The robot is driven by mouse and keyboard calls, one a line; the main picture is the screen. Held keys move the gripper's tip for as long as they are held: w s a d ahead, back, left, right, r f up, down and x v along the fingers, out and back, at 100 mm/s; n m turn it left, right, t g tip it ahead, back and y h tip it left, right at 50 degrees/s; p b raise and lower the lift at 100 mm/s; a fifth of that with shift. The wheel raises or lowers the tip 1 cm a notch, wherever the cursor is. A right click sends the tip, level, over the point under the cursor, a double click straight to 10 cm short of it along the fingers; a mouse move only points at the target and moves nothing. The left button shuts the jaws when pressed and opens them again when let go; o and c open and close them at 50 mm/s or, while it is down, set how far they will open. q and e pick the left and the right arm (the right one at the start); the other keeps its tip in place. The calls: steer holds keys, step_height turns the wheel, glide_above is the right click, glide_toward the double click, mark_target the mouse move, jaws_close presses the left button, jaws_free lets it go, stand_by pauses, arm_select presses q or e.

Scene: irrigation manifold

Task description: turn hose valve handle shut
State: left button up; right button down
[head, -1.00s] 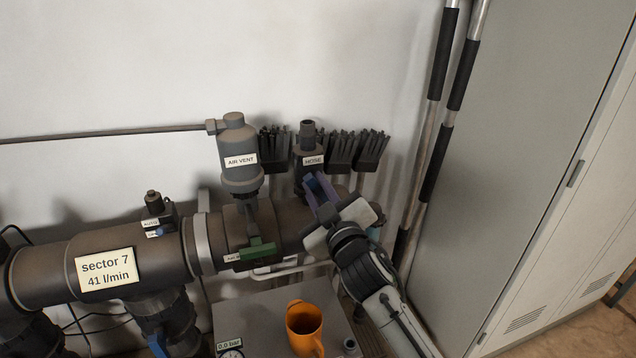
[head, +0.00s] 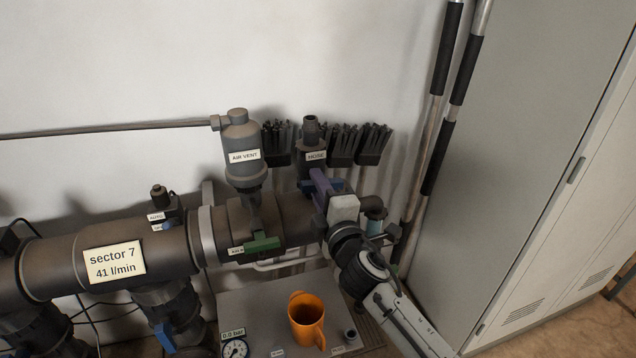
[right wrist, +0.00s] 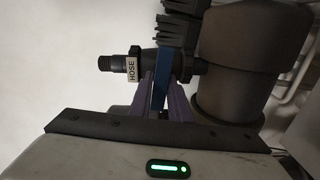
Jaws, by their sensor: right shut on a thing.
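The hose valve (head: 311,150) is a dark fitting with a white HOSE label, standing on the right end of the large brown pipe. Its blue handle (head: 337,185) shows only in part behind my right gripper (head: 322,184). In the right wrist view the blue handle (right wrist: 160,84) is a flat bar between the purple fingers of my right gripper (right wrist: 161,88), which is shut on it. The HOSE label (right wrist: 132,69) and threaded outlet show to the left there. My left gripper is not in view.
The air vent (head: 243,160) and a green handle (head: 262,244) are left of the valve. Brushes (head: 374,143) stand behind it. Below, an orange mug (head: 306,318) stands on a grey surface (head: 262,298). Poles (head: 441,150) and a cabinet (head: 530,150) are at the right.

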steer(key=shift+f+n, duration=0.1)
steer(key=shift+n, duration=0.5)
steer(key=c, duration=1.7)
jaws_free()
steer(key=v, duration=1)
steer(key=shift+s, duration=0.15)
steer(key=shift+d, duration=0.1)
